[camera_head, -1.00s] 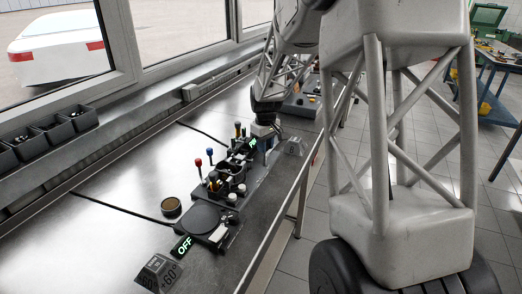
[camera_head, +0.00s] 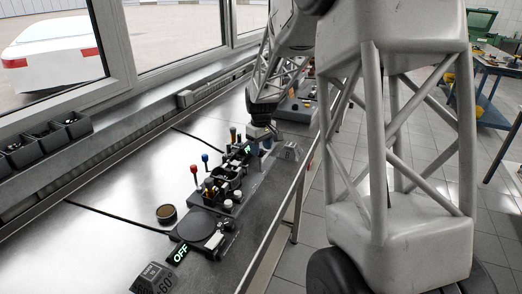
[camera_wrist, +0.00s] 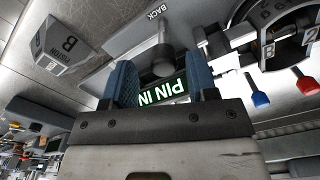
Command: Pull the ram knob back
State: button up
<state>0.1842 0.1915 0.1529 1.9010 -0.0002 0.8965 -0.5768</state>
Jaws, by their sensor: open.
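A grey round-ended knob on a stem (camera_wrist: 163,60), which looks like the ram knob, stands near a plate edge marked BACK in the wrist view. My gripper (camera_wrist: 158,66) is open, with one blue finger on each side of this knob. I cannot tell whether either finger touches it. A lit green PIN IN sign (camera_wrist: 165,93) shows between the fingers. In the head view my gripper (camera_head: 259,146) is over the far end of the dark fixture (camera_head: 238,207); the ram knob cannot be made out there.
A blue knob (camera_wrist: 260,98) and a red knob (camera_wrist: 306,86) stand to the right in the wrist view. In the head view, a round tin (camera_head: 166,213) and an OFF sign (camera_head: 180,254) are nearer.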

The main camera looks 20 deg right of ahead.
jog(key=shift+r, duration=3.2)
jog(key=shift+s+a+r, duration=0.2)
jog(key=shift+s+r, duration=0.1)
jog(key=shift+s, duration=0.15)
jog(key=s+a+r+m+t, duration=0.1)
jog(key=s+a+r, duration=0.3)
jog(key=s, duration=0.7)
jog(key=s+a+r+m, duration=0.25)
jog(key=s+a, duration=0.25)
jog(key=s, duration=0.6)
jog(key=s+a+f, duration=0.1)
jog(key=s+a, duration=0.1)
jog(key=s, duration=0.8)
jog(key=s+a+f+m+t, duration=0.1)
jog(key=s, duration=0.9)
jog(key=shift+s+a+f+t, duration=0.2)
jog(key=shift+s+a+t, duration=0.1)
jog(key=shift+a, duration=0.1)
